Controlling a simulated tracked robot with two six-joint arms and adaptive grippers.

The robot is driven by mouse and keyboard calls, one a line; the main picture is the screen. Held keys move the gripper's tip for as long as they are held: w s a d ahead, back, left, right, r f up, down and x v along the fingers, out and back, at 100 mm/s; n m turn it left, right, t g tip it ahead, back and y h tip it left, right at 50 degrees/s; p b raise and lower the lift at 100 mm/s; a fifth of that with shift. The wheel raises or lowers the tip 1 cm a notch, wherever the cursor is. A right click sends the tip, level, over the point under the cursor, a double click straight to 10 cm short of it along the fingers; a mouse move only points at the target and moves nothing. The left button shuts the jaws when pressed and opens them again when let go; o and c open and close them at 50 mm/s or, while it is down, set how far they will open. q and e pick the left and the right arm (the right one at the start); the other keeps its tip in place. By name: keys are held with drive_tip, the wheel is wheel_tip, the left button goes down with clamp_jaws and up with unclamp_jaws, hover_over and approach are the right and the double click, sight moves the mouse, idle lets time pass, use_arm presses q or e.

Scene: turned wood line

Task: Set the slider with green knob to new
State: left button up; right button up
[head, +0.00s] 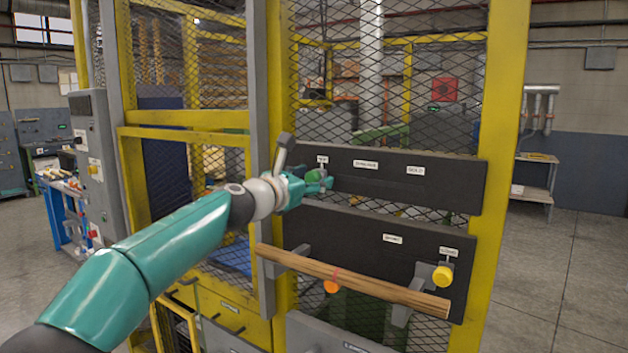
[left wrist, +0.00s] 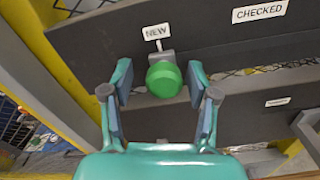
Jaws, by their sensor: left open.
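The green knob (head: 312,176) sits on the upper dark panel (head: 440,190), at the left end of its slot. In the left wrist view the knob (left wrist: 164,79) is directly below the NEW label (left wrist: 156,31). The CHECKED label (left wrist: 260,11) is further right. My left gripper (head: 322,182) is open at the knob. In the left wrist view my left gripper (left wrist: 160,85) has one finger on each side of the knob, with a small gap on the left and a narrower one on the right. My right gripper is not in view.
A lower dark panel (head: 405,235) carries a yellow knob (head: 442,275). Yellow posts (head: 497,150) and wire mesh frame the panels. The floor at right is clear.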

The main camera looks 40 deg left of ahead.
use_arm(q)
drive_tip(key=shift+s, duration=0.15)
drive_tip(key=shift+s, duration=0.3)
drive_tip(key=s, duration=1.1)
drive_tip(key=shift+d, duration=0.4)
drive_tip(key=shift+f, duration=0.1)
